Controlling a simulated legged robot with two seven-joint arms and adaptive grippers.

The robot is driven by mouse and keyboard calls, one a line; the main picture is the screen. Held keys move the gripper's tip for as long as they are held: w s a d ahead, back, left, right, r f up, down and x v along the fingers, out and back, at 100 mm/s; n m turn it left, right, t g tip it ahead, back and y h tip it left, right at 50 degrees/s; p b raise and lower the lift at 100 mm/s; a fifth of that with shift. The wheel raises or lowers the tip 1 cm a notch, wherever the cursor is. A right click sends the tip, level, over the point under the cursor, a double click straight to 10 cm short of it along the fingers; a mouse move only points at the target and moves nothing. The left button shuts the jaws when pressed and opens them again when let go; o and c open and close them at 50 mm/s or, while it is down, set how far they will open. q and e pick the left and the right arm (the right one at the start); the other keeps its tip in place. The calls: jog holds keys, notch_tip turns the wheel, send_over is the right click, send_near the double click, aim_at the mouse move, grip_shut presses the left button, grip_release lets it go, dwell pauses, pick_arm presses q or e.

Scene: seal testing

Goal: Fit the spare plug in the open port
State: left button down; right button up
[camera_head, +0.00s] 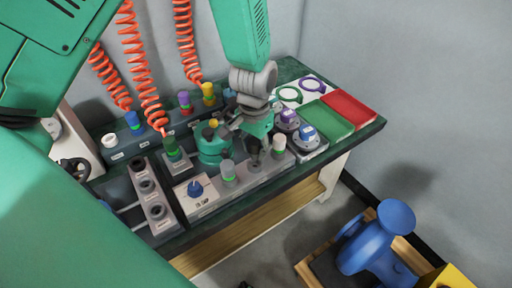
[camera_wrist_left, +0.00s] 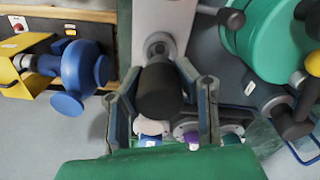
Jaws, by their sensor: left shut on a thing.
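My left gripper (camera_head: 256,138) points down over a pale grey block (camera_head: 204,208) at the bench's front edge. It is shut on a black plug (camera_wrist_left: 160,92), which sits between its two fingers in the left wrist view. In the head view the plug (camera_head: 253,146) is small and partly hidden by the gripper. A grey round port (camera_wrist_left: 158,45) on the block lies right at the plug's far end. I cannot tell whether the plug is in it or just above it. My right gripper is not in view.
A green vessel (camera_head: 212,146) stands close left of the gripper. A blue knob (camera_head: 195,189) is on the block's left end. Orange coiled hoses (camera_head: 140,70) hang behind.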

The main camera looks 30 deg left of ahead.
pick_arm(q)
jog(key=shift+f, duration=0.4)
jog(key=shift+r+p, duration=0.1)
jog(key=shift+p, duration=0.6)
dwell(0.8)
jog(key=shift+f+b, duration=0.35)
jog(key=shift+f, duration=1.1)
dwell(0.3)
jog(key=c, duration=1.1)
grip_release()
jog(key=shift+c, duration=0.2)
jog(key=shift+r, duration=0.1)
notch_tip(320, 180, up, 12)
jog(key=shift+f, duration=0.1)
